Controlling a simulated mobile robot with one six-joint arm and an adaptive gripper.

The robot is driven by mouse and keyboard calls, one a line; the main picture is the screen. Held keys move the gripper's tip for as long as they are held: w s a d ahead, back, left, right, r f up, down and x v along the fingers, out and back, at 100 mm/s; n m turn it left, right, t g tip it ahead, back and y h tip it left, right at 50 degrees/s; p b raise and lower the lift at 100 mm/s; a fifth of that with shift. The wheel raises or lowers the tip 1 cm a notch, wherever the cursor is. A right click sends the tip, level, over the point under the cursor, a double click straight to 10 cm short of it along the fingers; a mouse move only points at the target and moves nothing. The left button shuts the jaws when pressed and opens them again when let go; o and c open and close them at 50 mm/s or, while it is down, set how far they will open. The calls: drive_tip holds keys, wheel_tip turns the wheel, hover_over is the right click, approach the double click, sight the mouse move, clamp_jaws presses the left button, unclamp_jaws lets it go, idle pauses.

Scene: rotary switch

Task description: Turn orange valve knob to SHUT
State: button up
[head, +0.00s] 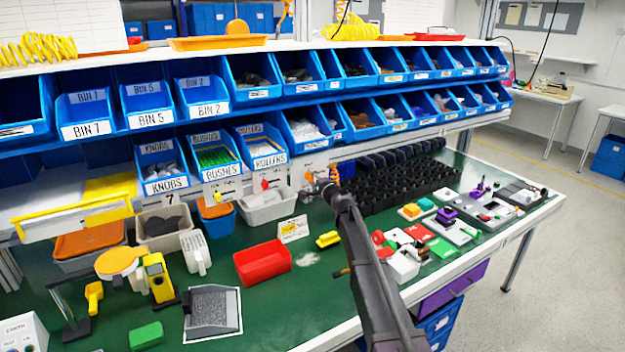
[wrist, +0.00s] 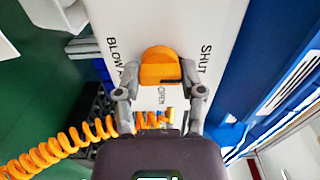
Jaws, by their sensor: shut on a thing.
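The orange valve knob (wrist: 160,67) is at the upper middle of the wrist view, on a pale panel (wrist: 205,22). The panel reads BLOW A… at left of the knob, OPEN below it and SHUT at right. A small dark mark shows near the knob's lower right edge. My gripper (wrist: 160,72) has one grey finger on each side of the knob and is shut on it. In the head view my gripper (head: 318,186) is at the front of the shelf rack, and the knob is too small there to make out surely.
An orange coiled hose (wrist: 60,147) runs below left of my gripper in the wrist view. Blue bins (head: 240,150) line the rack above. A red tray (head: 262,263) and a yellow block (head: 328,239) stand on the green bench (head: 310,310), with a black crate (head: 400,188) to the right.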

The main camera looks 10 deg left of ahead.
drive_tip(key=shift+w, duration=0.1)
drive_tip(key=o, duration=1.1)
drive_tip(key=shift+o, duration=0.2)
drive_tip(key=v, duration=1.2)
